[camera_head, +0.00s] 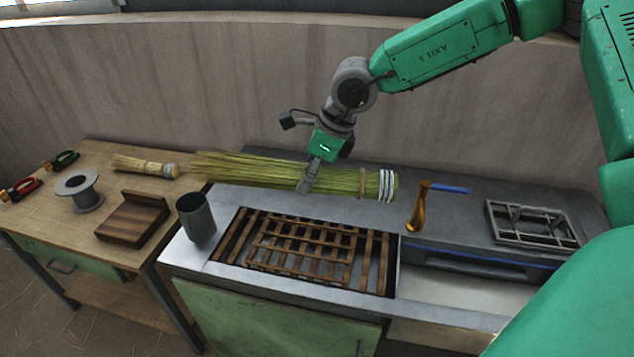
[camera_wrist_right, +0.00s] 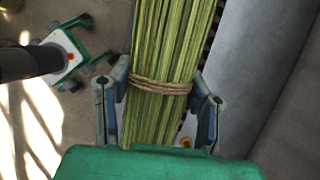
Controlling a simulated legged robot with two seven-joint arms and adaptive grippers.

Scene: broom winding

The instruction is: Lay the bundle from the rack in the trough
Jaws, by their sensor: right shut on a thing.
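A long bundle of green-yellow straw (camera_head: 240,170) is held above the metal counter, roughly level, its loose end to the left and white bands around its right end. My right gripper (camera_head: 309,186) is shut on the bundle near its middle. In the wrist view the bundle (camera_wrist_right: 172,45) runs between the two fingers (camera_wrist_right: 160,100), with a twine tie around it. A brown wooden slatted rack (camera_head: 300,250) sits in a recess of the counter below the bundle. A pale open trough-like basin (camera_head: 470,290) lies to its right.
A grey cup (camera_head: 195,217) stands left of the rack. An amber-coloured tool (camera_head: 419,208) stands right of the bundle's banded end. A metal grid (camera_head: 533,223) lies at the right. The wooden table holds a spool (camera_head: 78,192), a wooden block (camera_head: 133,220) and a small brush (camera_head: 145,166).

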